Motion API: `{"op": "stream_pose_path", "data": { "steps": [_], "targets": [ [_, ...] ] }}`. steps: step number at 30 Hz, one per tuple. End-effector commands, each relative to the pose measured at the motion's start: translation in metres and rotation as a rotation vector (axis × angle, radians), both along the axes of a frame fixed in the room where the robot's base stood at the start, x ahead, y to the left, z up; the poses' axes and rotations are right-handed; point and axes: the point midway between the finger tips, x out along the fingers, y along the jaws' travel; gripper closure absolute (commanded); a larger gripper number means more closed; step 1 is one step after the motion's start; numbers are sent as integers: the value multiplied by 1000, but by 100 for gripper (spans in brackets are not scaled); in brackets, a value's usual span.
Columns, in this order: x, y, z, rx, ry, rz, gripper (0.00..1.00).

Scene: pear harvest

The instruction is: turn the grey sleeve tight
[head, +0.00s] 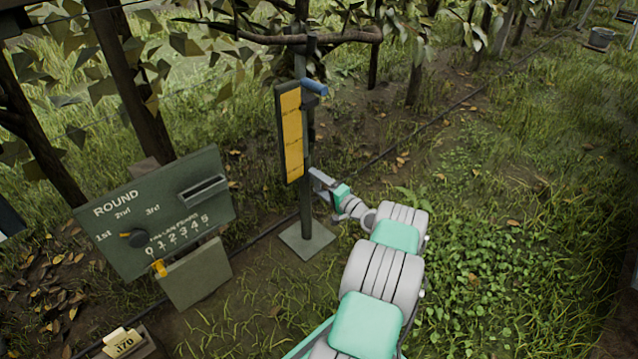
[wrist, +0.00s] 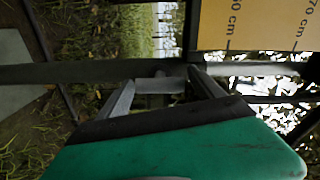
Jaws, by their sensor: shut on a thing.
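An upright grey post (head: 305,215) stands on a square plate and carries a yellow measuring board (head: 291,135). My gripper (head: 318,181) reaches in from the right to the post, just below the board's lower end. In the wrist view my gripper (wrist: 160,84) has its two fingers on either side of a small light grey part, which I take as the grey sleeve (wrist: 160,86), at the post. The post crosses that view sideways. The sleeve is too small to make out in the head view, and how tight it is cannot be seen.
A blue handle (head: 314,87) sits on the post beside the board. A branch (head: 300,37) crosses above the post. A green ROUND panel (head: 155,212) with a dial stands at the left. A square foot plate (head: 307,240) lies below. Grass at the right is open.

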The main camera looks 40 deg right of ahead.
Motion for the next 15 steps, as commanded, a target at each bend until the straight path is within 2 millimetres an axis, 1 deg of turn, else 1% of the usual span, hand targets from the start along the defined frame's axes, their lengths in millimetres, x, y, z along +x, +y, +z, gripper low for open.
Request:
{"op": "stream_pose_path", "data": {
  "steps": [11,12,15],
  "targets": [
    [-1,-1,-2,-4,2,-3,64],
    [-1,-1,-2,-4,2,-3,23],
    [-1,0,-1,-3,2,-1,14]
  ]
}}
